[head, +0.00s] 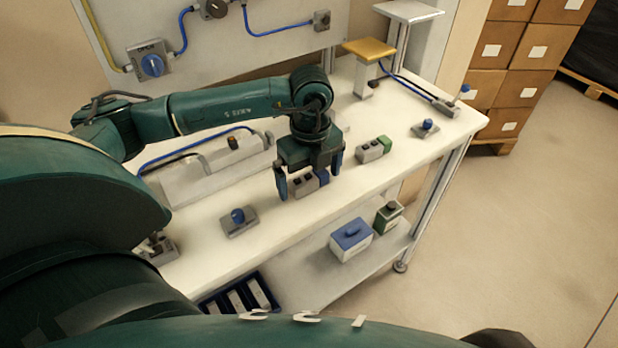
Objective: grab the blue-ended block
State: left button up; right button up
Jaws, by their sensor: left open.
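The blue-ended block (304,187) is a small grey block with dark knobs on top and a blue right end. It lies on the white workbench (395,175) near its front edge. My left gripper (310,181) is open and points down over the block, with one finger at its left and the other near its blue end. The fingers hide part of the block, and I cannot tell whether they touch it. A similar green-ended block (373,149) lies to the right. My right gripper is not in view.
A blue-knobbed fixture (238,221) stands left of the block and another (427,127) far right. A yellow-topped stand (368,49) is behind. A lower shelf holds a blue-lidded box (351,240). Clear bench top lies between the green-ended block and the right fixture.

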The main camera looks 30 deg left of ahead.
pick_arm(q)
jog(key=shift+f, duration=0.15)
jog(key=c, duration=1.1)
jog(key=shift+c, duration=0.2)
